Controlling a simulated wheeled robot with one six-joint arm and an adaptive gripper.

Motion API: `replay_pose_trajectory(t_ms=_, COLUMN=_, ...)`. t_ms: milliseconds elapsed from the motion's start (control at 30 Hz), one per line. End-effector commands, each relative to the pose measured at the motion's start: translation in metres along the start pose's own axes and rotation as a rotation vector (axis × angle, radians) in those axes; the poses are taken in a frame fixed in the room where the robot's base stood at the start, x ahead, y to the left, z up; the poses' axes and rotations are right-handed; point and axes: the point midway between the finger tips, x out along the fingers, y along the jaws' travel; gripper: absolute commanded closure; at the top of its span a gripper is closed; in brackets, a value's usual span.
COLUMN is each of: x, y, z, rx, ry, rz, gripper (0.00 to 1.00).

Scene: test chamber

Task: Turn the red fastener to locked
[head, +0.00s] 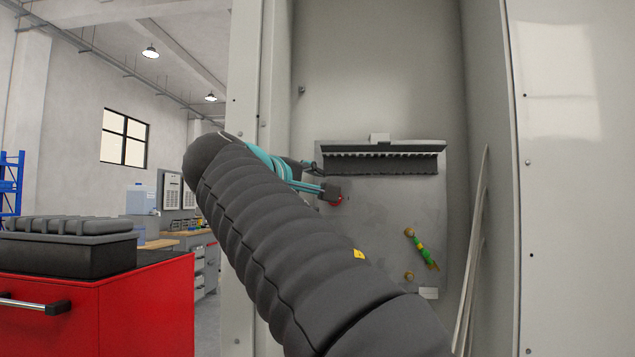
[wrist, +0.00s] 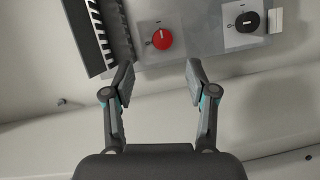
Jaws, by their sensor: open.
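In the head view only a bit of the red fastener (head: 339,201) shows beside my gripper (head: 331,191); the rest is hidden. In the wrist view my gripper (wrist: 160,78) is open and empty. Its two fingers are spread to either side below the red knob, with the knob beyond the gap between the tips. No contact is visible.
A black knob (wrist: 247,21) sits on a light plate right of the red one. A black slotted rail (head: 380,160) runs above, across the cabinet's back panel. A green-yellow piece (head: 421,248) is mounted lower right. Cabinet side walls stand close on both sides.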

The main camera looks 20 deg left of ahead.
Motion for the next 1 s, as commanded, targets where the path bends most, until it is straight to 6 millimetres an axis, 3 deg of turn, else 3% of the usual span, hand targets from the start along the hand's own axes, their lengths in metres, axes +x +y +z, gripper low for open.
replay_pose_trajectory(t_ms=200, x=-0.026, y=0.000, z=0.000, rx=0.000, ry=0.001, rz=0.000, gripper=0.43)
replay_pose_trajectory(t_ms=400, x=-0.032, y=0.000, z=0.001, rx=0.000, ry=0.000, rz=0.000, gripper=0.43)
replay_pose_trajectory(t_ms=833, x=-0.031, y=0.000, z=0.002, rx=0.001, ry=-0.001, rz=-0.003, gripper=0.43)
replay_pose_trajectory(t_ms=933, x=-0.021, y=-0.004, z=0.015, rx=0.006, ry=-0.012, rz=-0.027, gripper=0.43)
replay_pose_trajectory(t_ms=1000, x=-0.006, y=-0.011, z=0.035, rx=0.013, ry=-0.026, rz=-0.064, gripper=0.43)
